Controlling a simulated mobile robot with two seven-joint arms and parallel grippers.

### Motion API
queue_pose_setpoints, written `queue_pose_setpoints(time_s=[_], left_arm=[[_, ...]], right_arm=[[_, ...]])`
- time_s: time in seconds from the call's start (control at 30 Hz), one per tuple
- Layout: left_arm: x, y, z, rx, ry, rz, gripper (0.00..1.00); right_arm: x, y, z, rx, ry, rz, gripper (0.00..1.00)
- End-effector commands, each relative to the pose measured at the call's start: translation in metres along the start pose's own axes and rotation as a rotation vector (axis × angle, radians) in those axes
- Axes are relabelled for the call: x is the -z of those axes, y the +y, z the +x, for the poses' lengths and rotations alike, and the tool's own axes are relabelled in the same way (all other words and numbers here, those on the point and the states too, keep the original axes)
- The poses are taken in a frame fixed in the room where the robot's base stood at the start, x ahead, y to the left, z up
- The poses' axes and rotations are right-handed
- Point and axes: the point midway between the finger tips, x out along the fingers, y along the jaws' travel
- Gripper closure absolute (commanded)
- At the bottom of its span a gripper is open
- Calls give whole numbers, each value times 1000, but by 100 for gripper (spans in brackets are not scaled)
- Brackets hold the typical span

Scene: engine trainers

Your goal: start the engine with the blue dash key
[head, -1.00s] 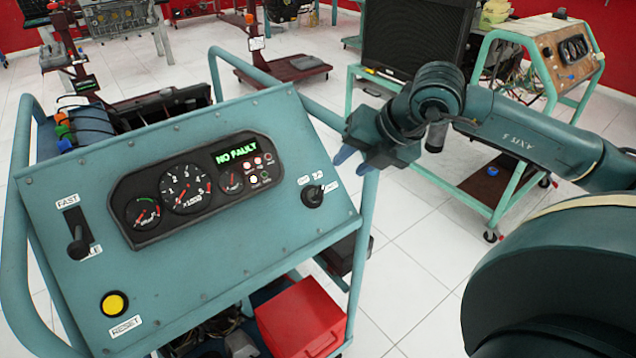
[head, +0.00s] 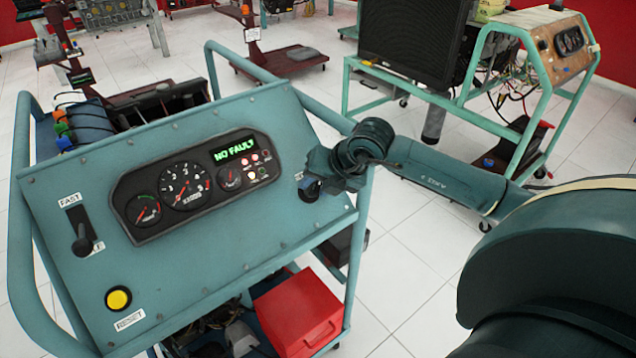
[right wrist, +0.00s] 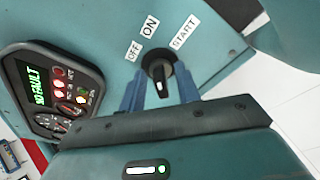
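The blue dash (head: 190,270) is a teal panel on a wheeled frame. Its key is a black knob (right wrist: 158,75) below the OFF, ON and START labels in the right wrist view. In the head view the key (head: 309,189) is partly hidden by my right gripper (head: 318,178). In the right wrist view the right gripper (right wrist: 159,95) has one blue finger on each side of the key, with small gaps, so it looks open around it. I cannot tell which label the key points to. The display (head: 233,148) reads NO FAULT. My left gripper is not in view.
The dash also has gauges (head: 185,188), a FAST lever (head: 81,235) and a yellow RESET button (head: 118,298). A red box (head: 298,315) sits on the frame's lower shelf. A second trainer with a wooden panel (head: 550,45) stands behind at right. White floor lies between.

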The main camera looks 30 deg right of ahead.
Motion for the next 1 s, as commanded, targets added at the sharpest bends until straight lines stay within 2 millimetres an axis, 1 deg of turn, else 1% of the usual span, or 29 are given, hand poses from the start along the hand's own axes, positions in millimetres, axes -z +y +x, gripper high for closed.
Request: queue_pose_setpoints(time_s=[0.13, 0.5, 0.53, 0.83, 1.0], left_arm=[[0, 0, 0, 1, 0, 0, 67], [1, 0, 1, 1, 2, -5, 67], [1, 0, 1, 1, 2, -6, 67], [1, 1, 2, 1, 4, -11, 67], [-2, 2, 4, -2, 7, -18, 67]], right_arm=[[0, 0, 0, 0, 0, 0, 68], [0, 0, 0, 0, 1, 1, 98], [0, 0, 0, 0, 1, 1, 100], [1, 0, 0, 1, 2, -7, 100], [1, -1, 2, 9, 2, -53, 100]])
